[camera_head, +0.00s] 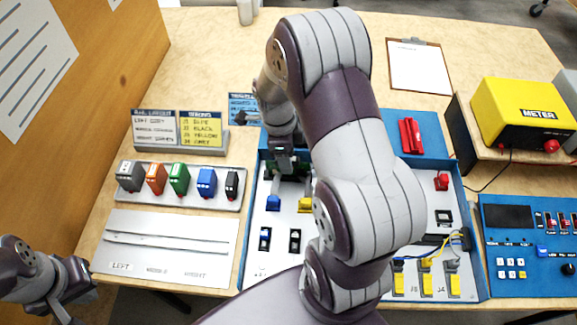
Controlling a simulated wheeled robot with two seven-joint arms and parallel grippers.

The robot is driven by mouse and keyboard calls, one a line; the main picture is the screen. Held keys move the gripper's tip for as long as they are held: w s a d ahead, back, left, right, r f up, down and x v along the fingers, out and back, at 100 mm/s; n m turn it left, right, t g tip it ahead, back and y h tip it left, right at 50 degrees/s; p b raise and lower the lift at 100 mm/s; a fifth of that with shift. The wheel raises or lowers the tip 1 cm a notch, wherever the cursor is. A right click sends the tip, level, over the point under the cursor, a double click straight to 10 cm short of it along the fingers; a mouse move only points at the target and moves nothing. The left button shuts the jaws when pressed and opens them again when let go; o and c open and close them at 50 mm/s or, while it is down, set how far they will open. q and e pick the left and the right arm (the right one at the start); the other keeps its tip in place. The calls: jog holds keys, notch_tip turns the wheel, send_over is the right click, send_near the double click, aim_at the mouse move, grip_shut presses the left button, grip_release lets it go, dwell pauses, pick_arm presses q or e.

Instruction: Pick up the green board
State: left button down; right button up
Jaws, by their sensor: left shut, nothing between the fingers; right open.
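A dark green piece (291,168), which looks like the green board, shows at the back of the blue-framed case, largely hidden by my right gripper. My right gripper (289,177) points down right over it with its fingers open. I cannot tell whether the fingers touch it or stand around it. My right arm comes up from the bottom middle and covers much of the case. My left gripper (84,296) is at the lower left, shut and empty, away from the case.
The blue-framed case (251,232) holds blue, yellow and black parts. A tray (145,200) to its left carries several coloured modules, with a grey rail plate (165,270) in front. A yellow meter (520,112), a control panel (530,280) and a clipboard (418,66) are on the right.

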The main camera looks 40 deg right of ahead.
jog(key=f, duration=0.6)
jog(key=shift+w+d, duration=0.1)
jog(key=shift+d, duration=0.3)
grip_shut()
notch_tip(320, 180, up, 10)
jog(key=shift+r, duration=0.1)
